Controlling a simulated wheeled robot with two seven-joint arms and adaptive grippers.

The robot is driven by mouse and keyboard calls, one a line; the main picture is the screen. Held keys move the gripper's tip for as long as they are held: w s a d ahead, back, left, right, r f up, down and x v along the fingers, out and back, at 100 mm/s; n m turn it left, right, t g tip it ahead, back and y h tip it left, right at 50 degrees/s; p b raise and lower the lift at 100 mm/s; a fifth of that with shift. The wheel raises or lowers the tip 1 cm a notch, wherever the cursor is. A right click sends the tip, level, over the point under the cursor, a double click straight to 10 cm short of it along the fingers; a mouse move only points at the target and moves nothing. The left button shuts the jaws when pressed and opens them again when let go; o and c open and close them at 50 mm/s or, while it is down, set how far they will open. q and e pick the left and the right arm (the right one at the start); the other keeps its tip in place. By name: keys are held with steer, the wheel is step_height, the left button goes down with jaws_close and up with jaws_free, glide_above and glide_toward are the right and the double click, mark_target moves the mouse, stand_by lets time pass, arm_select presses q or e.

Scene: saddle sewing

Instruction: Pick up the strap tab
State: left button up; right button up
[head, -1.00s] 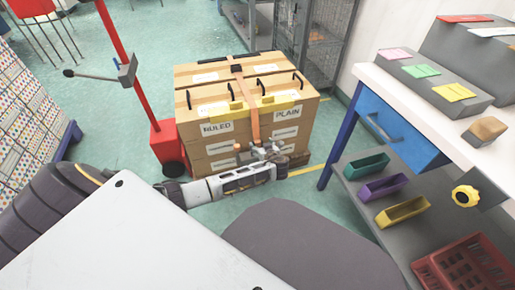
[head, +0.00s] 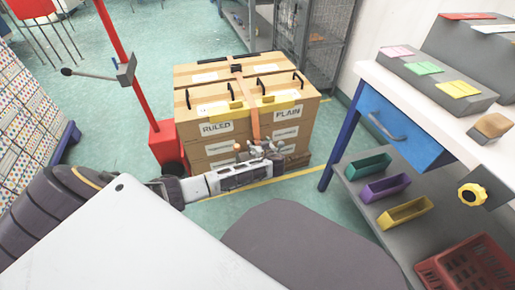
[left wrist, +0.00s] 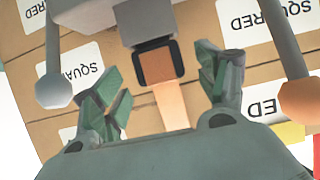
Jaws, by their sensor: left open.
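An orange strap (head: 253,121) runs over the stacked boxes and hangs down their front face. In the left wrist view the orange strap end (left wrist: 171,106) passes through a dark square buckle (left wrist: 158,65) below a grey block. I cannot tell which part is the tab. My left gripper (head: 258,148) is at the front of the boxes, over the lower strap. In the left wrist view my left gripper (left wrist: 167,85) is open, with one green-grey finger on each side of the strap and nothing clamped. My right gripper is not in view.
The box stack (head: 215,152) has black handles and yellow clips. A red post (head: 118,45) on a red base stands left of it. A workbench with a blue drawer (head: 398,122) and coloured bins stands right. Green floor is free between the stack and the bench.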

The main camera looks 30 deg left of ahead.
arm_select(q)
steer(key=shift+b+x, duration=0.6)
steer(key=shift+x, duration=0.7)
steer(key=shift+c, duration=0.2)
steer(key=shift+c, duration=1.4)
steer(key=c, duration=0.7)
steer(key=shift+c, duration=0.5)
steer(key=shift+r, duration=0.1)
